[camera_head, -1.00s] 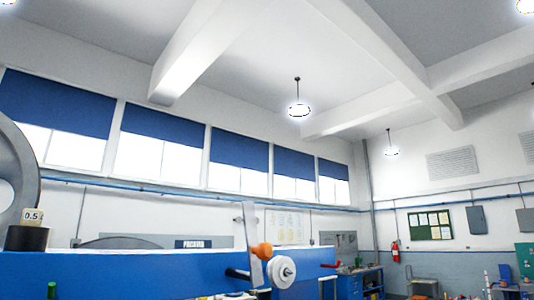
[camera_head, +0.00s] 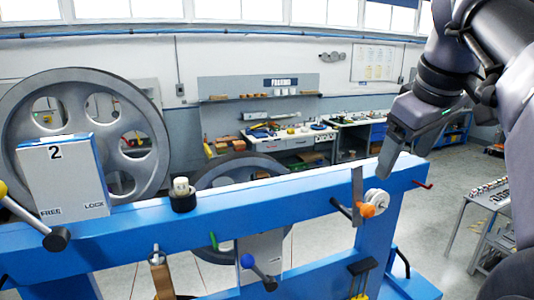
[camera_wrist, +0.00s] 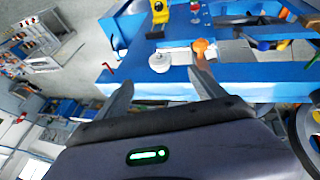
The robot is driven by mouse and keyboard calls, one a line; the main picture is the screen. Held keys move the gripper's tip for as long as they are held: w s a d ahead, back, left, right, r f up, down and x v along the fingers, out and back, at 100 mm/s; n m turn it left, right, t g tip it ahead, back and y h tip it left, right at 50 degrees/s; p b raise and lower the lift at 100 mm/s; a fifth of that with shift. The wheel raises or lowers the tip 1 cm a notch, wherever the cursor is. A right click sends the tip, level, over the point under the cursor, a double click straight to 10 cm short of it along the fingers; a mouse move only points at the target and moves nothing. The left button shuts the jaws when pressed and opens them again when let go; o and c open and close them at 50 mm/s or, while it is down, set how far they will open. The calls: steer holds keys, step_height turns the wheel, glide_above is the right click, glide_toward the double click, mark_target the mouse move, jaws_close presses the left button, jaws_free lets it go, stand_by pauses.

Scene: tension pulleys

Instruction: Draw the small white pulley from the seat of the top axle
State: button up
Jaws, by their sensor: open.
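The small white pulley (camera_head: 377,198) sits at the right end of the blue beam (camera_head: 290,200), beside an orange knob (camera_head: 367,210) and an upright metal plate (camera_head: 357,190). In the wrist view the white pulley (camera_wrist: 161,62) lies ahead of my gripper, between the lines of the two fingers, with the orange knob (camera_wrist: 205,49) to its right. My gripper (camera_wrist: 164,86) is open, its fingers apart and nothing between them. In the head view my gripper (camera_head: 388,165) points down just above the pulley; whether it touches anything there I cannot tell.
A red handle (camera_head: 422,185) sticks out right of the pulley. A black cup (camera_head: 183,202) holding a small white piece stands on the beam. A box marked 2 (camera_head: 70,180) and a large grey wheel (camera_head: 20,135) are at left. A table (camera_head: 490,195) with small parts stands at right.

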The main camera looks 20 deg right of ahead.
mark_target(382, 201)
steer(key=x, duration=0.3)
steer(key=b+x, duration=0.1)
steer(key=x, duration=0.3)
steer(key=w+a+b+x, duration=0.1)
steer(key=x, duration=0.2)
steer(key=shift+w+d+f, duration=0.1)
steer(key=shift+w+f, duration=0.05)
steer(key=shift+w, duration=0.15)
steer(key=d+f, duration=0.1)
steer(key=w+f, duration=0.1)
steer(key=f, duration=0.1)
steer(key=d+f, duration=0.1)
steer(key=f, duration=0.1)
steer(key=shift+w+d, duration=0.3)
steer(key=shift+w, duration=0.05)
steer(key=shift+w+a+f, duration=0.2)
steer(key=shift+w, duration=0.05)
steer(key=shift+a, duration=0.15)
steer(key=shift+s+r, duration=0.1)
steer(key=shift+s, duration=0.2)
steer(key=shift+c, duration=0.7)
steer(key=shift+w+d, duration=0.1)
steer(key=shift+d, duration=0.15)
steer(key=c, duration=0.7)
steer(key=shift+a, duration=0.1)
steer(key=c, duration=0.7)
